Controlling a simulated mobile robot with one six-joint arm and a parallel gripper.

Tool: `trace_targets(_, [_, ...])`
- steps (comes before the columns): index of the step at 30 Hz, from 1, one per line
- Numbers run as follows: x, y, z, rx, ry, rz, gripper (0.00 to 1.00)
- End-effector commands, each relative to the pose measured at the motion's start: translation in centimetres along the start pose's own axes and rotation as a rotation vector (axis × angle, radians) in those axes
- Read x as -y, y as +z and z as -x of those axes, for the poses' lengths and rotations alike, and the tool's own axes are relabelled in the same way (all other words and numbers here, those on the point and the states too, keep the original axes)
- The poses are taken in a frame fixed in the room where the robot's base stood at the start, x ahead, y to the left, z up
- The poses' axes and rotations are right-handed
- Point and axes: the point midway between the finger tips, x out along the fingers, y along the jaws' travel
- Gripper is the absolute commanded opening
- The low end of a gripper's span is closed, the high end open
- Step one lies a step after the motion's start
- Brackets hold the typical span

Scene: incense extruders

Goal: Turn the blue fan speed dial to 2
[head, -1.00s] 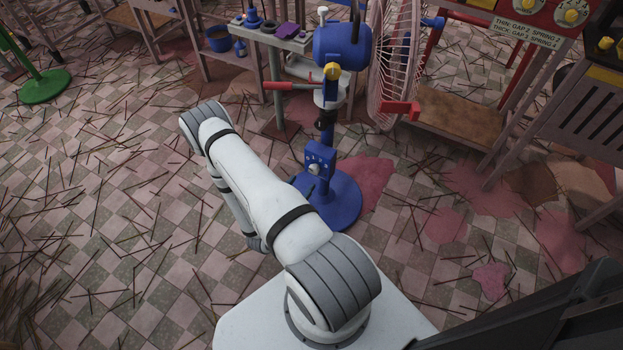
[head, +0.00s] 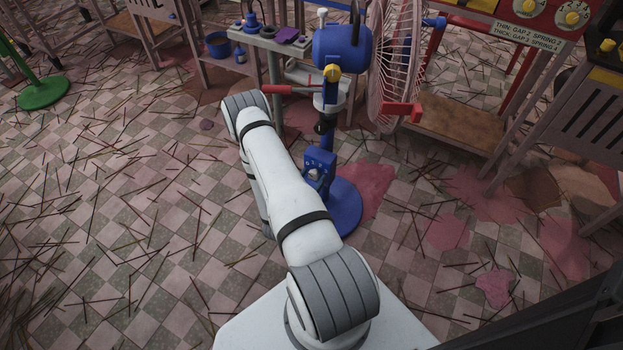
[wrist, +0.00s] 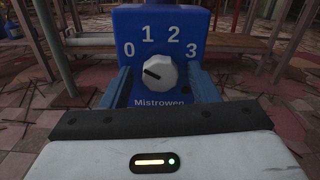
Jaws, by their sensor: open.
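The fan speed dial is a pale round knob (wrist: 160,72) on a blue control box (wrist: 160,28) marked 0, 1, 2, 3 in the wrist view. Its dark pointer mark faces left, nearest the 0. My gripper (wrist: 160,76) is open, with one blue finger on each side of the dial and gaps between. Whether the fingertips reach level with the dial's face is hard to tell. In the head view the box (head: 322,164) sits on the blue fan's stand, and my arm hides my gripper.
The fan's round blue base (head: 345,205) stands on a tiled floor strewn with thin sticks. A bench (head: 270,42) with small items stands behind, and a wooden-shelved frame (head: 460,125) at right.

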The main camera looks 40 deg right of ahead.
Motion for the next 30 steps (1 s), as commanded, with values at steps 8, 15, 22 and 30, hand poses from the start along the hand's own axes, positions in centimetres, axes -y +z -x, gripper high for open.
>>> trace_targets(8, [-0.03, 0.00, 0.05, 0.000, 0.001, 0.000, 0.41])
trace_targets(15, [-0.06, 0.00, 0.07, 0.000, 0.001, 0.000, 0.21])
trace_targets(22, [-0.03, -0.01, -0.05, 0.000, 0.001, -0.002, 0.10])
trace_targets(30, [-0.11, 0.01, 0.12, 0.000, 0.003, -0.062, 0.10])
